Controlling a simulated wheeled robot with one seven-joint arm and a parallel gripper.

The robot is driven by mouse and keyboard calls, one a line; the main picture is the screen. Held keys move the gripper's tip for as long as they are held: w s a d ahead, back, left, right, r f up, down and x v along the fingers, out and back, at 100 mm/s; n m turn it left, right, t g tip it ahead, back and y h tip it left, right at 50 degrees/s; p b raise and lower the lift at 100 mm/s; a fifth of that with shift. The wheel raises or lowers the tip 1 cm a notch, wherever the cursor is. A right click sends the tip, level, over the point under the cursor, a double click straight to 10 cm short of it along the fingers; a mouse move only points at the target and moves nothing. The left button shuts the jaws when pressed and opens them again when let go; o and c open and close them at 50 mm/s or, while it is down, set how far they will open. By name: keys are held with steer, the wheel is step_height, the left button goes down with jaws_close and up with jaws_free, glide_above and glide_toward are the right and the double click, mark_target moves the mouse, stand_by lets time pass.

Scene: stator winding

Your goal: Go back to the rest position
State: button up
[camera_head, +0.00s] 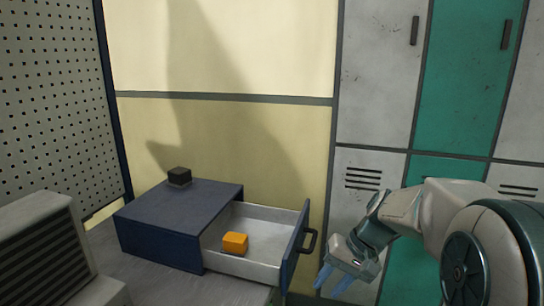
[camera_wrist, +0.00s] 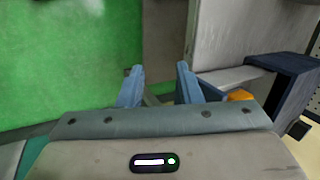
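My gripper (camera_head: 335,281) is at the lower right of the head view, just right of the open drawer and apart from its handle. In the wrist view my gripper (camera_wrist: 160,84) shows two blue fingers spread apart with nothing between them. The blue drawer box (camera_head: 160,236) stands on the grey table with its drawer (camera_head: 275,232) pulled out to the right. An orange block (camera_head: 235,243) lies inside the drawer, and part of it shows in the wrist view (camera_wrist: 240,95). A small black block (camera_head: 179,175) sits on top of the box.
The drawer's black handle (camera_head: 309,241) juts out near my gripper. Grey and green lockers (camera_head: 372,150) stand behind my arm. A grey slatted object (camera_head: 40,255) stands at the left, before a perforated panel (camera_head: 55,100). The space above the drawer is clear.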

steer(key=s+d+r+t+h+p, duration=0.1)
steer(key=s+h, duration=0.1)
steer(key=s, duration=0.5)
steer(key=s+d+r+n+t+h+p, duration=0.1)
steer(key=s+h, duration=0.2)
steer(key=s, duration=0.5)
steer(key=shift+n+t+h, duration=0.3)
steer(key=shift+s, duration=0.1)
stand_by(0.4)
